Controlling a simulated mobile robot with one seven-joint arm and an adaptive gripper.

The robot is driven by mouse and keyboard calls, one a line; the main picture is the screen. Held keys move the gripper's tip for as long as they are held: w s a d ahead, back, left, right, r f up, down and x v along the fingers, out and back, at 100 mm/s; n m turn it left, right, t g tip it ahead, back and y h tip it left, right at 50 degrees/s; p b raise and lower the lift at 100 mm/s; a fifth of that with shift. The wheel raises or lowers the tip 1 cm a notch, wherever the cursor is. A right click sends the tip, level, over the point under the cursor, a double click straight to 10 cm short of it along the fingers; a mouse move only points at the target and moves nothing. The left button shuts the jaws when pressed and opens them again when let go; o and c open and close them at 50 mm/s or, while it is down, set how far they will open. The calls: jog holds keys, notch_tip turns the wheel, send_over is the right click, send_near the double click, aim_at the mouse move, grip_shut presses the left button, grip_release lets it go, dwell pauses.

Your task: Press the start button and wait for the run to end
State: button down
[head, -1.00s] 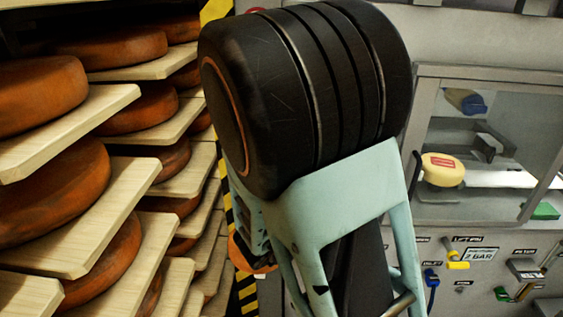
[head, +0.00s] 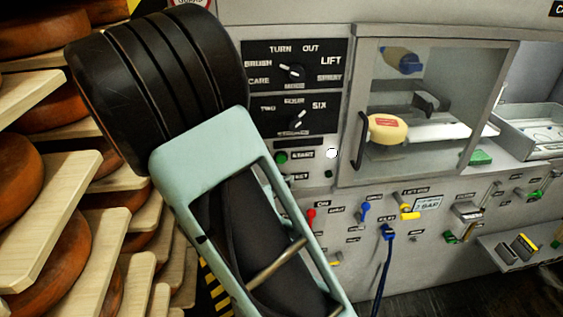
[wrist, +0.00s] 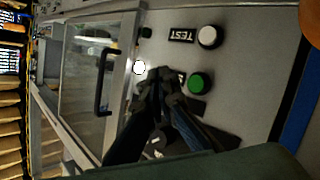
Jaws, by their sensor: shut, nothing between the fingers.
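The green start button (head: 281,157) is on the grey panel, left of its START label (head: 303,154), just right of my arm. In the wrist view the green button (wrist: 198,83) is right of my fingers, apart from them in the picture. My gripper (wrist: 160,74) is shut and empty, its tips in front of the panel, partly covering the label. Whether the tips touch the panel I cannot tell. In the head view my arm hides the gripper. A bright white round lamp (head: 331,153) is right of the START label; it also shows in the wrist view (wrist: 139,67).
A white button (wrist: 208,37) sits beside the TEST label. Two black dial plates (head: 295,65) are above the start button. A glazed cabinet (head: 430,100) with a dark handle holds a yellow cheese wheel (head: 388,129). Shelves of cheese wheels (head: 40,250) stand close on the left.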

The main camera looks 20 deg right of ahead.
aim_at(281, 159)
jog(key=shift+w+d, duration=0.25)
jog(key=shift+w, duration=0.75)
jog(key=shift+w+d, duration=0.3)
jog(key=shift+w, duration=0.65)
jog(key=shift+w+d, duration=0.25)
jog(key=shift+w, duration=0.75)
jog(key=shift+w, duration=0.1)
jog(key=shift+w+d+p, duration=0.15)
jog(key=shift+w+p, duration=0.15)
jog(key=shift+p, duration=0.1)
